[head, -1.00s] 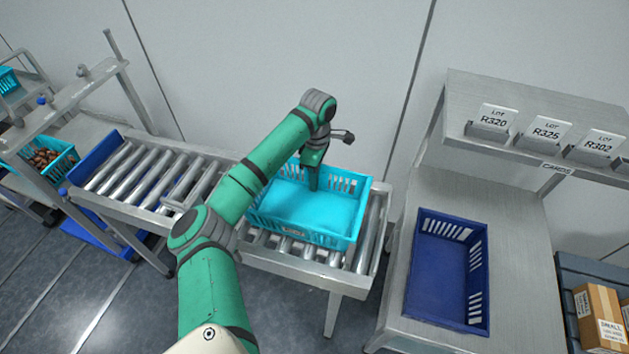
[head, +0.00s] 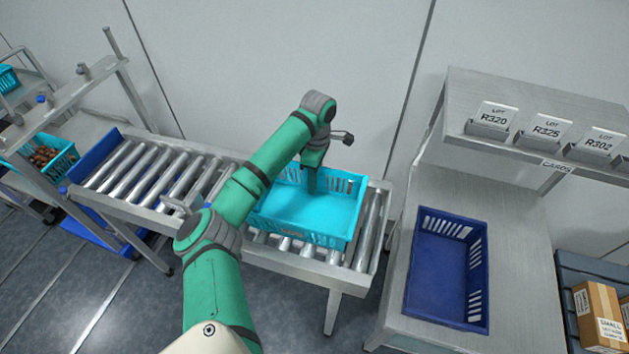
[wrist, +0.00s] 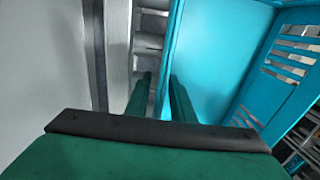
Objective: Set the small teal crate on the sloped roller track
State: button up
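The small teal crate (head: 305,238), empty, is over the right end of the roller track (head: 150,180), low against its rollers. I cannot tell whether its base rests fully on them. My gripper (head: 313,188) points down at the crate's back wall. In the wrist view my two green fingers (wrist: 162,95) stand on either side of the crate's wall (wrist: 215,60), with its edge between them, and seem shut on it. My forearm hides the crate's left part and some middle rollers.
A blue crate (head: 436,312) sits on the steel table at right, below a shelf with lot cards (head: 540,128). A teal crate of dates (head: 70,165) stands at far left. A grey wall rises close behind the track. Bare rollers lie left of my arm.

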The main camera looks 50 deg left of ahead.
notch_tip(320, 180, up, 13)
jog(key=w, duration=0.1)
jog(key=shift+w+a, duration=0.2)
jog(key=shift+a, duration=0.1)
dwell(0.4)
jog(key=shift+s+a, duration=0.1)
jog(key=shift+s, duration=0.05)
